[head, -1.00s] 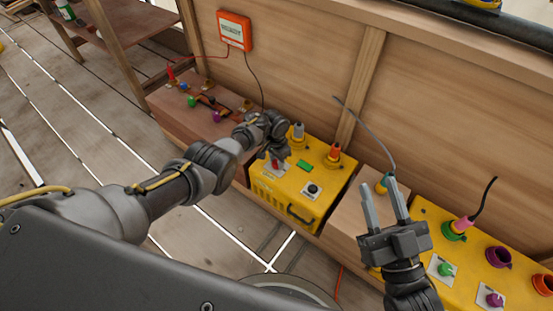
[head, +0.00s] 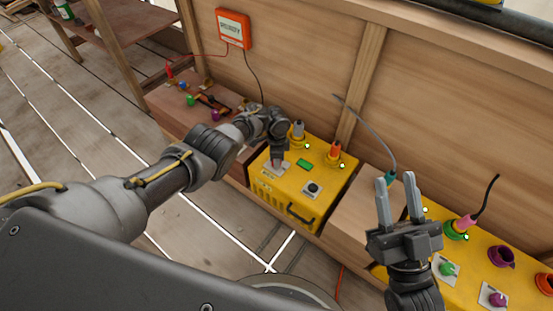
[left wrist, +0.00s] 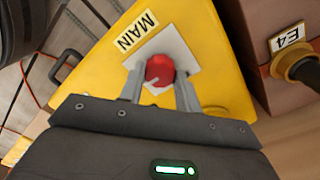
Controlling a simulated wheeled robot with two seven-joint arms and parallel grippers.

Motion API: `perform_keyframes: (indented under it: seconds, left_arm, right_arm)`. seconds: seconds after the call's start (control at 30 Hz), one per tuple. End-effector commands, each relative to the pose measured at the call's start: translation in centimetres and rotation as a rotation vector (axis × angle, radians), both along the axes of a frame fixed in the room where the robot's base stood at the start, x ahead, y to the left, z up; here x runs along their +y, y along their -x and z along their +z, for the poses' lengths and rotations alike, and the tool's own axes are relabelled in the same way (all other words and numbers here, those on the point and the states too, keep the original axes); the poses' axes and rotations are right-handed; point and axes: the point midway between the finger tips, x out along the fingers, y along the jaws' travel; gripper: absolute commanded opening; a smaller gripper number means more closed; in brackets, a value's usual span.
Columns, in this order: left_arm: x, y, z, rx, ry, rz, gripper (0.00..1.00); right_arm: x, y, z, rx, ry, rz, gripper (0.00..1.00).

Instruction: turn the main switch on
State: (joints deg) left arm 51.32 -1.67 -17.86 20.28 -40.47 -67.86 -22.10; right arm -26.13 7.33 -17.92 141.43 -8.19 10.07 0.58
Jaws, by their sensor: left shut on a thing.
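The main switch is a red round knob (left wrist: 159,70) on a white square plate (left wrist: 180,47), beside a label reading MAIN (left wrist: 136,31) in the left wrist view. It sits on the yellow power box (head: 311,205). My left gripper (left wrist: 160,92) is shut on the knob, one finger on each side. In the head view my left gripper (head: 277,160) comes down over the knob and mostly hides it. Small pale green lights show by the grey plug (head: 298,131) and orange plug (head: 335,150). My right gripper (head: 401,190) is open and empty, fingers upward.
A second yellow box (head: 520,262) with a pink plug (head: 465,222), green and purple knobs stands at the right, also with small lights. A wooden block (head: 365,212) lies between the boxes. A red-orange wall box (head: 234,29) hangs on the wooden wall.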

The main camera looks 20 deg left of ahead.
Motion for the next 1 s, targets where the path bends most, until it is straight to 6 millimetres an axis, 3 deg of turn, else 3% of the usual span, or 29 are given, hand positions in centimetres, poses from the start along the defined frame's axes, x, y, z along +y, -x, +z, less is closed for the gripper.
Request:
perform_keyframes:
  seconds: [0.53, 0.57, 0.7, 1.0]
  left_arm:
    - [0.09, 0.01, -0.01, 0.001, -0.002, -0.026, 0.10]
    - [0.08, 0.01, -0.01, 0.001, -0.002, -0.026, 0.34]
    - [0.06, 0.01, -0.01, 0.000, -0.001, -0.026, 0.53]
    - [0.00, 0.00, 0.06, 0.000, 0.000, -0.026, 0.55]
  right_arm:
    - [-0.07, -0.09, 0.02, -0.008, -0.004, -0.003, 0.36]
    - [-0.07, -0.09, 0.02, -0.008, -0.004, -0.003, 0.36]
    - [-0.06, -0.07, 0.04, -0.008, -0.004, -0.003, 0.36]
    - [-0.07, -0.02, 0.21, -0.010, -0.005, -0.003, 0.36]
